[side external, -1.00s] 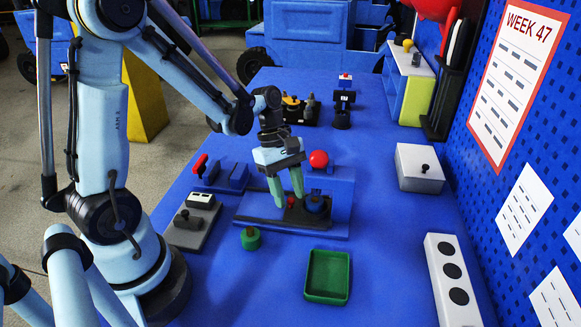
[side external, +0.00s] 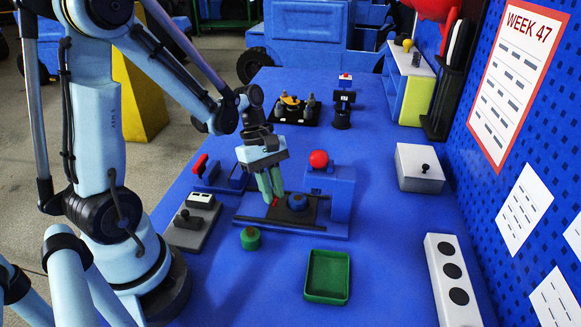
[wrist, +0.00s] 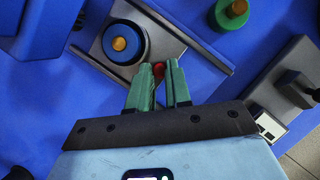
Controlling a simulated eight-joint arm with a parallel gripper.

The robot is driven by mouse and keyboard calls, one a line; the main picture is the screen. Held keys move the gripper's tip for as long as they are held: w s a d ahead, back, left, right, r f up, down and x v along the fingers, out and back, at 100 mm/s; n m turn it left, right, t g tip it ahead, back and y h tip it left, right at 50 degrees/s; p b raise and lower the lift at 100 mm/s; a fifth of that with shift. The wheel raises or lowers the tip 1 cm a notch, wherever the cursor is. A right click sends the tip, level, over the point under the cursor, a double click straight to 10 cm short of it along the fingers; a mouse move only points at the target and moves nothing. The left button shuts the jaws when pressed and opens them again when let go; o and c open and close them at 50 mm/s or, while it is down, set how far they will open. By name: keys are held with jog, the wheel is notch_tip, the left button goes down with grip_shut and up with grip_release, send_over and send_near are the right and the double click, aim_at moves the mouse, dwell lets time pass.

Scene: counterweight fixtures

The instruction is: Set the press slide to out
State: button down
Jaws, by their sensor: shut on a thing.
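The press (side external: 342,200) is a blue block with a red ball on top, standing on a blue base with rails. Its slide (side external: 283,214) is a dark plate carrying a blue round piece (side external: 298,202), which has an orange centre in the wrist view (wrist: 119,43). The slide sits on the rails to the left of the block, with the round piece clear of the block. My gripper (side external: 272,201) is at the slide's left end, shut on its small red knob (wrist: 158,70). The fingers hide much of the knob.
A green round weight (side external: 250,240) and an empty green tray (side external: 327,277) lie in front of the press. A grey lever fixture (side external: 188,232) and a red-handled blue fixture (side external: 206,174) stand to the left. A white box (side external: 420,168) is at right.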

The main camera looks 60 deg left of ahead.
jog(key=s+a, duration=0.4)
jog(key=a, duration=0.1)
jog(key=shift+s, duration=0.4)
jog(key=c, duration=1.1)
grip_release()
jog(key=shift+r, duration=0.1)
jog(key=shift+v, duration=5.95)
jog(key=w+d+m+t+y, duration=0.1)
jog(key=d+m+t, duration=0.1)
jog(key=d+m, duration=0.3)
jog(key=w+d+m+t+y, duration=0.1)
jog(key=d+m+t+y, duration=0.1)
jog(key=d+m, duration=0.2)
jog(key=w+d+m+t+y, duration=0.1)
jog(key=w+d+m+t, duration=0.1)
jog(key=d+m, duration=0.3)
jog(key=shift+d+f+m+t, duration=0.15)
jog(key=shift+m+t, duration=0.15)
jog(key=shift+m, duration=0.7)
jog(key=shift+d+f+m+t, duration=0.1)
jog(key=shift+d+m+t, duration=0.15)
jog(key=shift+m, duration=0.75)
